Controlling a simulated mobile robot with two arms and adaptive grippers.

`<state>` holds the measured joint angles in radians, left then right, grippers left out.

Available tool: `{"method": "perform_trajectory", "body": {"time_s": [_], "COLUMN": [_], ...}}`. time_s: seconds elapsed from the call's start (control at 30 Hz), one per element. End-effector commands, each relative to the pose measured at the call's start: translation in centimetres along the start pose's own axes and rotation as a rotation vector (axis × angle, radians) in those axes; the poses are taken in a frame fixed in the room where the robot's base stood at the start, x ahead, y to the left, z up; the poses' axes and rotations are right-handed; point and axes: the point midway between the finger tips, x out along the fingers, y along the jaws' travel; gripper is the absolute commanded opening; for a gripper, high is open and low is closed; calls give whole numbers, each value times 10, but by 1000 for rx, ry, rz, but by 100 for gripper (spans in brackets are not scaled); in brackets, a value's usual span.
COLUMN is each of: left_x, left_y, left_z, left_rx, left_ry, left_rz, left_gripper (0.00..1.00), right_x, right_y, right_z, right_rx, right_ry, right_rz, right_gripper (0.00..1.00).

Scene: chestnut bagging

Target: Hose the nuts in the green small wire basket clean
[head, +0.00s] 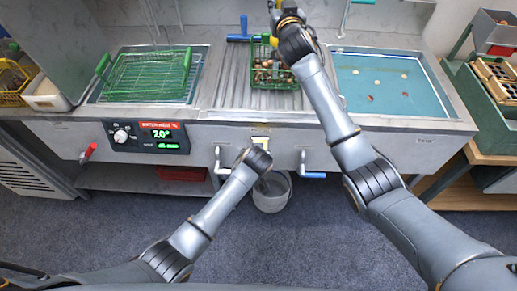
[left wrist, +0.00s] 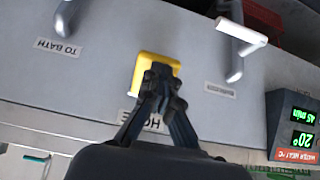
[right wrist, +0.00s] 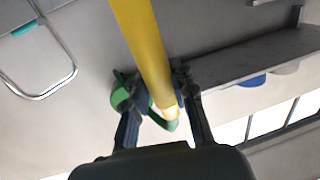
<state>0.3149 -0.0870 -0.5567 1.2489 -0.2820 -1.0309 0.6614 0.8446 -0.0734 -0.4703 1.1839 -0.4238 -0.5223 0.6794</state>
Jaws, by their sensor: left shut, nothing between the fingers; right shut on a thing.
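The green small wire basket (head: 262,88) holds brown nuts and sits on the ribbed draining board between the two basins. My right gripper (right wrist: 155,92) is shut on a yellow tube (right wrist: 143,35), with a green part beside the fingers. In the head view, yellow of the tube (head: 274,8) shows above and behind the basket; my right arm hides much of it. No water stream is clearly visible. My left gripper (left wrist: 160,80) is shut and empty, its fingertips against a yellow square pad (left wrist: 143,62) on the counter front. The partly covered label below begins "HO".
A larger green wire basket (head: 145,77) sits in the left basin. Pale and brown pieces float in the right basin (head: 415,114).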

Motion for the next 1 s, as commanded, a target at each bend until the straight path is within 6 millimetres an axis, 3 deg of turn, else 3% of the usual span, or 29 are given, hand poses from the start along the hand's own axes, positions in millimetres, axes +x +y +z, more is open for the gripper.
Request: {"method": "perform_trajectory", "body": {"time_s": [0.27,0.8,1.0], "left_x": [-26,-122,-137], "left_y": [0,1,0], "left_z": [-3,-2,-1], "left_rx": [-2,-1,-1], "left_ry": [-3,2,1], "left_rz": [0,2,1], "left_gripper": [0,0,0], "right_x": [0,0,0], "right_y": [0,0,0], "right_z": [-1,-1,-1], "right_rx": [0,0,0], "right_ry": [2,2,2], "right_rz": [0,0,0], "right_gripper": [0,0,0]}}
